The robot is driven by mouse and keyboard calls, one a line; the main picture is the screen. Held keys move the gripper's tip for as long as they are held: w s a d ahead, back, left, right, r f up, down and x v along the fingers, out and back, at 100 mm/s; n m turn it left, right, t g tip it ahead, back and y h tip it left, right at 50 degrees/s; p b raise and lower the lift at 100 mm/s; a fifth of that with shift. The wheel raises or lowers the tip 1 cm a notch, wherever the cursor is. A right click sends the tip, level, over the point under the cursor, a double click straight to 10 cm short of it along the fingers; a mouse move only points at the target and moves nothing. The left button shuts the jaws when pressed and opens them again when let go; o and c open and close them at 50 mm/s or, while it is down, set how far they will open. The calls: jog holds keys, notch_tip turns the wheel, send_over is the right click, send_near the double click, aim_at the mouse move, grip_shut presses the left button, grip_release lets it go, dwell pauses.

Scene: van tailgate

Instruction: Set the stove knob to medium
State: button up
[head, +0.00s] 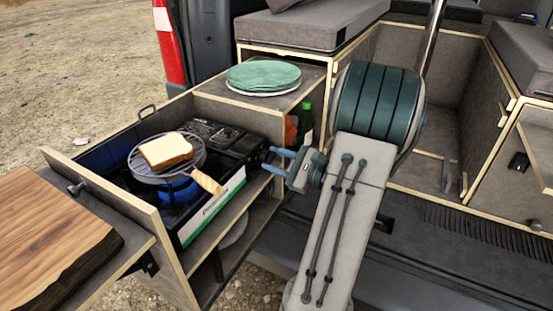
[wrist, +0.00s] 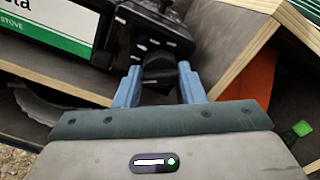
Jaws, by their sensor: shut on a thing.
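The portable stove (head: 212,200) sits in the pull-out drawer, with a black control end on its right. Its black knob (wrist: 158,74) shows in the wrist view between the two blue fingers of my gripper (wrist: 159,82). The gripper is shut on the knob. White marks show on the black panel around the knob, too small to read, so I cannot tell the setting. In the head view my gripper (head: 271,159) reaches the stove's right end from the right, and the knob is hard to make out there.
A grill rack (head: 159,177) with a bread slice (head: 166,150) and a wooden handle sits on the burner. Green plates (head: 263,77) lie on the shelf behind. A green bottle (head: 306,118) and an orange item (head: 291,131) stand close to my gripper. A wooden board (head: 50,240) lies front left.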

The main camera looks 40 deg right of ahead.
jog(key=shift+r+p, duration=0.15)
jog(key=shift+p, duration=0.15)
jog(key=m+p, duration=0.2)
jog(key=shift+r+p, duration=0.15)
jog(key=shift+p, duration=0.2)
jog(key=m+p, duration=0.3)
jog(key=shift+d, duration=0.1)
jog(key=m+p, duration=0.4)
jog(key=shift+p, duration=0.35)
jog(key=shift+f+m+p, duration=0.2)
jog(key=shift+m+p, duration=0.6)
jog(key=shift+m, duration=0.1)
jog(key=o, duration=1)
jog(key=shift+f, duration=0.1)
jog(key=shift+d, duration=0.1)
